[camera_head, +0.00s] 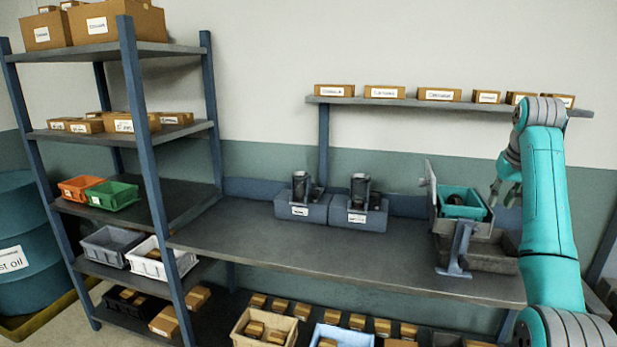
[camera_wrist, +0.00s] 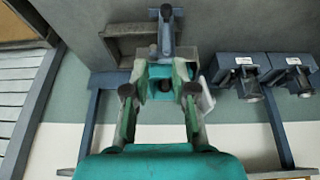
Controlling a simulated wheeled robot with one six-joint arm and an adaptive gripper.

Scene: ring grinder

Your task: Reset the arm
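My teal arm (camera_head: 545,205) rises on the right in the head view and bends down at its top. My gripper (camera_head: 507,194) hangs above the right end of the workbench, near a teal bin (camera_head: 462,200) on a grey fixture. In the wrist view my gripper (camera_wrist: 159,92) has its two fingers apart, with nothing held between them. The teal bin (camera_wrist: 181,70) shows beyond the fingertips, partly hidden by them. A dark object sits in the bin; I cannot tell what it is.
The workbench (camera_head: 350,258) is clear in the middle. Two blue-grey holders (camera_head: 302,208) (camera_head: 358,213) stand at its back. A wall shelf (camera_head: 450,104) with small boxes runs above. A rack (camera_head: 150,160) with bins and boxes stands left. A grey tray (camera_head: 490,257) sits before the fixture.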

